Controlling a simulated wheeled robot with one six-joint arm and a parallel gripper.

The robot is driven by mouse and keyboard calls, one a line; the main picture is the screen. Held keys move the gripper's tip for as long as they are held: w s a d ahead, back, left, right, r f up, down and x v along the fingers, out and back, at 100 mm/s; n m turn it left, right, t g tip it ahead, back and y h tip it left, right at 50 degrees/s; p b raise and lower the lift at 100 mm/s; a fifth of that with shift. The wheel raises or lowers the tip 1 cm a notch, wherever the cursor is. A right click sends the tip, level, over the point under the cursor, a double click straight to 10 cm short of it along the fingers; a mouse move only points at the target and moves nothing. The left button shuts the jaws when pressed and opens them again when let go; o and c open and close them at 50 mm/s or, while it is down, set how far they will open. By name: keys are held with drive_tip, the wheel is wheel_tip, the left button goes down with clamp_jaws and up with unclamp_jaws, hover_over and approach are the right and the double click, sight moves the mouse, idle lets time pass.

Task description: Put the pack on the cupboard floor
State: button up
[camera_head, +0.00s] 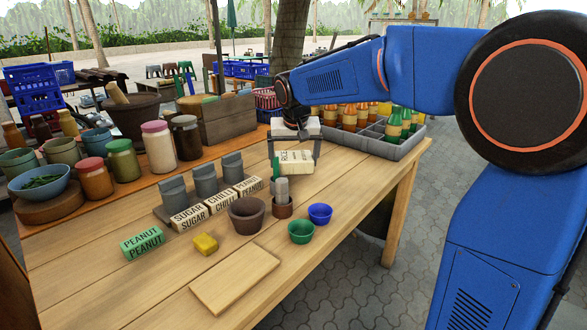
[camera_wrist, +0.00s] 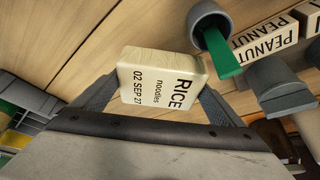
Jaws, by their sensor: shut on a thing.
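The cream pack (camera_head: 296,161), printed RICE, is held by my gripper (camera_head: 295,168) above the right part of the wooden table. It also shows in the wrist view (camera_wrist: 160,82), where its label reads RICE noodles 02 SEP 27. My gripper's two fingers (camera_wrist: 158,98) are shut on the pack's sides. The pack looks a little above the tabletop, behind the small brown cup. No cupboard can be made out in either view.
A bottle crate (camera_head: 395,148) stands at the back right.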

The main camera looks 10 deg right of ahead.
drive_tip(key=shift+f, duration=1.55)
drive_tip(key=shift+f, duration=0.1)
drive_tip(key=o, duration=0.9)
